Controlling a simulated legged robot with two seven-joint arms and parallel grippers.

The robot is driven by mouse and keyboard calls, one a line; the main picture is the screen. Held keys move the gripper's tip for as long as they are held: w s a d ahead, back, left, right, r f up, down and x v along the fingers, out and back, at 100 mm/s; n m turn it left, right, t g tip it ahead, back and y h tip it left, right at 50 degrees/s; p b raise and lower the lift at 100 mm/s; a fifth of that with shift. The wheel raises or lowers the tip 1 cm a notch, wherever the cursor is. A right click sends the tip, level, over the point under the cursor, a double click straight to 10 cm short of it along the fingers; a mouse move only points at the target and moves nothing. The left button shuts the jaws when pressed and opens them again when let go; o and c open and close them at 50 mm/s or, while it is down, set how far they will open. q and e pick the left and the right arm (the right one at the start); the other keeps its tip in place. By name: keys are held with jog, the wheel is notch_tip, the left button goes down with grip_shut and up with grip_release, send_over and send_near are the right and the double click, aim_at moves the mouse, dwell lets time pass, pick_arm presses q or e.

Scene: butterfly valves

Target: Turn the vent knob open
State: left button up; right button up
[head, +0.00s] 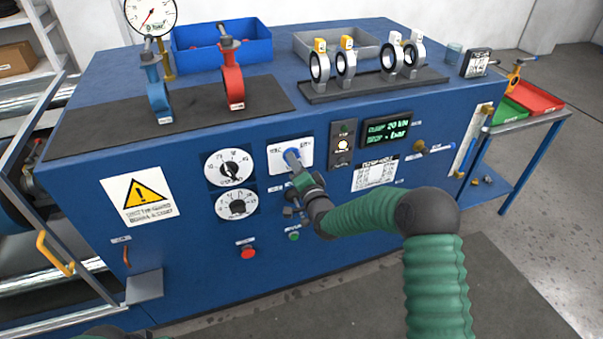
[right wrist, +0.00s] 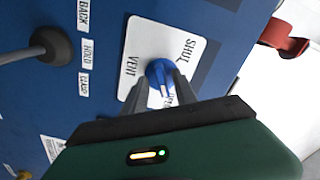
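The vent knob (head: 291,154) is a blue knob on a white plate (head: 277,160) on the front of the blue machine. In the right wrist view the knob (right wrist: 160,73) shows a pale pointer mark, and its plate (right wrist: 136,48) reads SHUT and VENT, with a third label partly hidden behind the gripper. My right gripper (head: 296,172) is at the knob. In the right wrist view its two dark fingertips (right wrist: 163,84) lie close against opposite sides of the knob, with the knob between them. My left gripper is not in view.
Two gauge dials (head: 229,168) are left of the plate, and a lamp panel (head: 342,143) and green-lit display (head: 387,129) are right of it. A black lever knob (right wrist: 52,46) sticks out nearby. A red button (head: 248,252) is below. Valves and bins stand on top.

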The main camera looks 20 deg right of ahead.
jog(key=s, duration=1.6)
jog(key=shift+s+d, duration=0.2)
jog(key=shift+d, duration=0.15)
